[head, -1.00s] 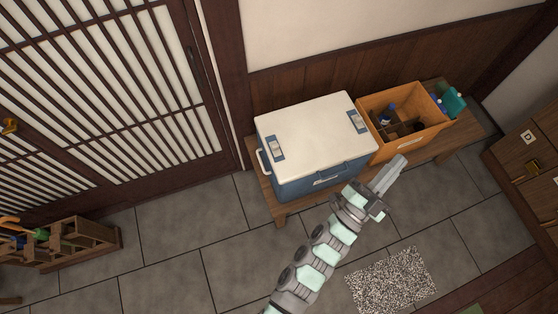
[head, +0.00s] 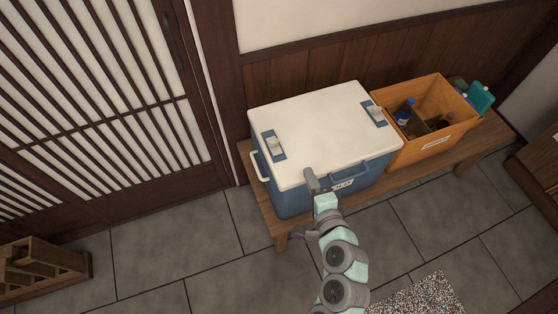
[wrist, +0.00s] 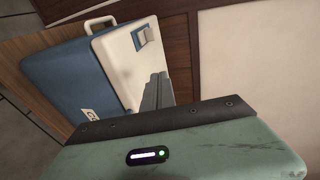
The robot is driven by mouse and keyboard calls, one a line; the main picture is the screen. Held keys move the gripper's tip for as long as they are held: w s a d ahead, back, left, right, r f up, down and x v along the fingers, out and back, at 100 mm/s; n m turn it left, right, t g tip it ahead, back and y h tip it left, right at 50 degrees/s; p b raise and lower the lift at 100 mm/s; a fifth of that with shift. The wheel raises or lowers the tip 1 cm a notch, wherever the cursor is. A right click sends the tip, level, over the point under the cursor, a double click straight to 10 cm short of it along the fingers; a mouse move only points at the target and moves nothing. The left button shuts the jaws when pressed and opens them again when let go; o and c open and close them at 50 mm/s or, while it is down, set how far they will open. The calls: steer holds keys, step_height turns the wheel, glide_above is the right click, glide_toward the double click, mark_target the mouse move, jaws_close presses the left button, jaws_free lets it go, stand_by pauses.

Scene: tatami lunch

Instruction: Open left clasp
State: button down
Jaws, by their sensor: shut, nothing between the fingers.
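A blue cooler with a white lid (head: 320,125) stands on a wooden bench, its lid closed. The left clasp (head: 274,145), a pale latch on a blue plate, lies on the lid near its left edge. It also shows in the wrist view (wrist: 143,36). The right clasp (head: 374,113) lies near the lid's right edge. My gripper (head: 311,176) is shut and empty at the cooler's front edge, right of and in front of the left clasp, apart from it. In the wrist view my gripper (wrist: 155,85) reaches over part of the lid and hides some of it.
An orange crate (head: 432,145) with bottles stands on the bench (head: 262,205) right of the cooler. A sliding lattice door (head: 140,110) is at the left, a wooden rack (head: 45,270) on the floor at lower left. Tiled floor in front is mostly clear.

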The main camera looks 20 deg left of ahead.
steer(key=shift+s+a+f+n+g+y+b, duration=0.3)
steer(key=shift+s+a+f+g+y, duration=0.15)
steer(key=shift+s+a, duration=0.2)
steer(key=shift+s+a+f+n+g+y+b, duration=0.25)
steer(key=shift+s+a+f+g, duration=0.1)
steer(key=shift+s+a+f, duration=0.2)
steer(key=b, duration=0.3)
glide_toward(275, 144)
steer(key=shift+w+a+f, duration=0.45)
steer(key=shift+f, duration=0.15)
steer(key=shift+w+a+f, duration=0.4)
steer(key=shift+a+f, duration=0.05)
steer(key=shift+f, duration=0.15)
steer(key=shift+w+a+r+b, duration=0.15)
steer(key=shift+w+a+b, duration=0.4)
steer(key=shift+w+a, duration=0.7)
steer(key=shift+w, duration=0.15)
